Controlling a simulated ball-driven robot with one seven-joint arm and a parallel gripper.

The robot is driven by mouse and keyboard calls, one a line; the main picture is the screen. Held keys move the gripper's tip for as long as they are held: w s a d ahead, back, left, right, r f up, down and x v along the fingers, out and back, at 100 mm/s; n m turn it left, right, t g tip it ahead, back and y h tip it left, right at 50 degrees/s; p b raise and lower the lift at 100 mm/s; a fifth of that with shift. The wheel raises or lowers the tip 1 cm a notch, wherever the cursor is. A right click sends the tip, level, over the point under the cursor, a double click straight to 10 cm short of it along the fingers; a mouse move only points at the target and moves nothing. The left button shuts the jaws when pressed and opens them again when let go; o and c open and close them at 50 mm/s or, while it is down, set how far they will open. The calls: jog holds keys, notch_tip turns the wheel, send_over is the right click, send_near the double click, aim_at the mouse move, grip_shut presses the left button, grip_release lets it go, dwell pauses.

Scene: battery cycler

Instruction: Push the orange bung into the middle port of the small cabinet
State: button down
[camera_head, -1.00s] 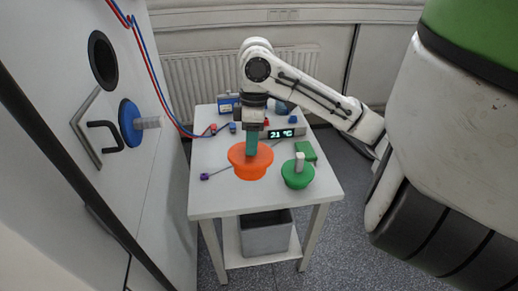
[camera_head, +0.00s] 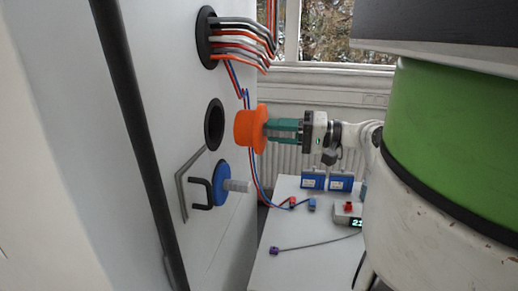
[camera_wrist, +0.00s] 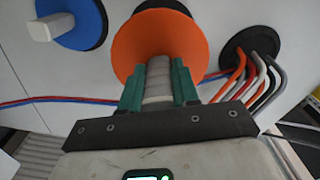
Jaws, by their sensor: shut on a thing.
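The orange bung (camera_head: 245,127) is held sideways in the air, its narrower end toward the cabinet face. The middle port (camera_head: 213,124) is an open hole with a black rim, just left of the bung; a small gap shows between them. My gripper (camera_head: 284,130) is shut on the bung's grey stem (camera_wrist: 159,82), which shows between the green fingers in the wrist view. There, the bung's orange disc (camera_wrist: 155,38) covers most of the port, and only a strip of dark rim (camera_wrist: 165,5) shows behind it. The cabinet (camera_head: 180,60) is white.
Above the middle port, a port (camera_head: 207,50) carries several bent cables. Below it, a blue bung (camera_head: 222,184) with a grey stem sits in the lower port, beside a black handle (camera_head: 200,193). Red and blue leads (camera_head: 250,165) hang behind the orange bung. A white table (camera_head: 300,262) stands lower right.

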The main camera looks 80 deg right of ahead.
aim_at(264, 129)
jog(key=shift+w+r, duration=0.15)
jog(key=shift+w, duration=0.15)
jog(key=shift+w+d+p, duration=0.15)
jog(key=shift+w+p, duration=0.05)
jog(key=shift+w, duration=0.7)
jog(key=shift+w+d+p, duration=0.15)
jog(key=shift+w+p, duration=0.05)
jog(key=shift+w, duration=0.7)
jog(key=shift+w+d+p, duration=0.2)
jog(key=shift+w+p, duration=0.65)
jog(key=shift+w, duration=1.5)
dwell(3.6)
